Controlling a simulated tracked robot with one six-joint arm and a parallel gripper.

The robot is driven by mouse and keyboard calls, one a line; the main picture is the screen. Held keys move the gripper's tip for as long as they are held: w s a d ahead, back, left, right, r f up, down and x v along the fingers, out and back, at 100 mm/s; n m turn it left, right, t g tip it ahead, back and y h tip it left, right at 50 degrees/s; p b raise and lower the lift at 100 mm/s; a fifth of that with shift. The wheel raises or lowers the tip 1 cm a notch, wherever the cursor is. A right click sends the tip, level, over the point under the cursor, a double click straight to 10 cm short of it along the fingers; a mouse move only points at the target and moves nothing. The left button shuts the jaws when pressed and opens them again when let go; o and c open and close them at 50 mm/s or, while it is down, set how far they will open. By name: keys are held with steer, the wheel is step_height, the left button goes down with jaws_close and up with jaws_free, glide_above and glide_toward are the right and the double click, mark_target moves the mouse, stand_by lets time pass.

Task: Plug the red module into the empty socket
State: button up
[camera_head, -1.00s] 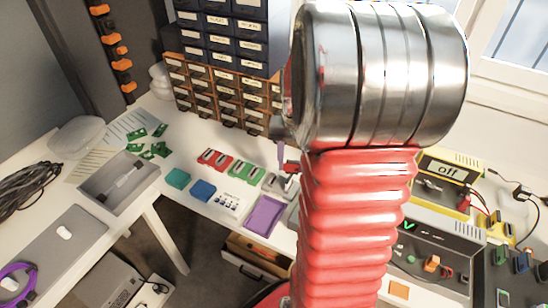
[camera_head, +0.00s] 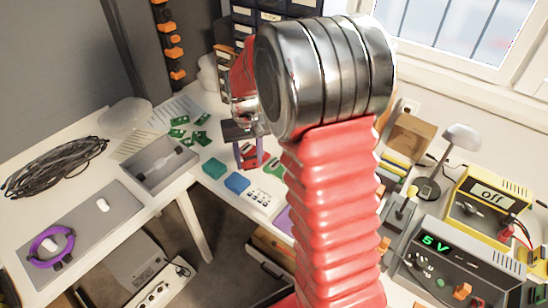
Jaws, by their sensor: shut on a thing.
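My gripper (camera_head: 249,163) points down over the white bench, left of my red arm. Its purple fingers are shut on a small red piece (camera_head: 250,153), apparently the red module, which is mostly hidden between them. A grey unit with a green "5 V" display (camera_head: 462,262) stands at the right, with small coloured parts on its front. I cannot make out which opening there is the empty socket. My gripper is far to the left of this unit.
A teal block (camera_head: 214,168), a blue block (camera_head: 237,183) and a white dotted board (camera_head: 262,199) lie near my gripper. A grey tray (camera_head: 150,170) is at the left.

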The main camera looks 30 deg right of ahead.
steer(key=w+a+f+n, duration=0.1)
steer(key=w+a+n, duration=0.1)
steer(key=a, duration=0.7)
steer(key=shift+w+a+n, duration=0.15)
steer(key=shift+w+n, duration=0.15)
steer(key=shift+w, duration=0.5)
steer(key=shift+s+f, duration=0.1)
